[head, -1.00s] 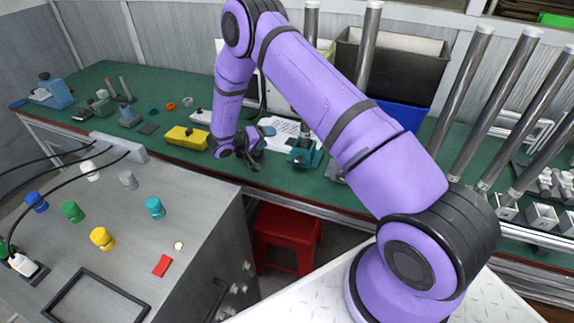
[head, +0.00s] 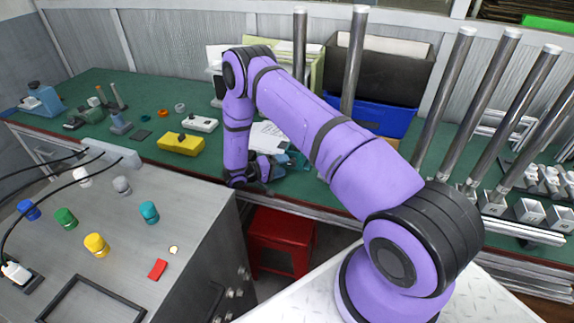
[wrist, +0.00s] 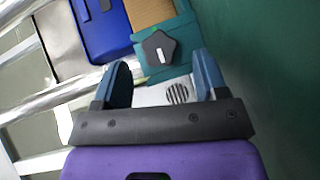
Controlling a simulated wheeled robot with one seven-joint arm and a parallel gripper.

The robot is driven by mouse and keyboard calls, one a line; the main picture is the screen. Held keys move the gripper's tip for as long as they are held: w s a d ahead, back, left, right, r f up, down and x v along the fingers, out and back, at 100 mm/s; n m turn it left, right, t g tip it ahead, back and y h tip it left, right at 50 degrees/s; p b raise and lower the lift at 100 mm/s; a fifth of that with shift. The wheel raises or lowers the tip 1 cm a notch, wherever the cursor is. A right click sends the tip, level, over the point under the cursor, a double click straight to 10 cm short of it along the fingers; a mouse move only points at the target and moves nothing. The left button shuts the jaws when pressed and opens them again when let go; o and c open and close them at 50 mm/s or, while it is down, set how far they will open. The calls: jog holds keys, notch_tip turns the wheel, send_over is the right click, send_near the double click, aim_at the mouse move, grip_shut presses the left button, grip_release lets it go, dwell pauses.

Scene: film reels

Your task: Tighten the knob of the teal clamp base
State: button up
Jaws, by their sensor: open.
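The teal clamp base (wrist: 184,32) is in the upper middle of the wrist view, with a dark five-sided knob (wrist: 159,48) on it that bears a small white mark. My gripper (wrist: 163,76) is open, its two blue fingers apart and nothing between them. The knob lies ahead of the fingertips, roughly between them in the picture, and I see no contact. In the head view my gripper (head: 270,172) is low over the front of the green bench, and the clamp base (head: 297,157) is mostly hidden behind it and my arm.
A blue bin (wrist: 100,28) and shiny metal bars stand near the base. A yellow block (head: 181,144) and a white device (head: 200,124) lie left of my gripper on the bench (head: 95,92). A red stool (head: 281,238) stands below the bench edge.

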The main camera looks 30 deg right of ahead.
aim_at(292, 163)
jog(key=shift+s+d+f, duration=0.1)
jog(key=shift+d, duration=0.6)
jog(key=shift+s+d+f, duration=0.1)
jog(key=shift+d, duration=0.55)
jog(key=shift+c, duration=0.2)
jog(key=c, duration=0.9)
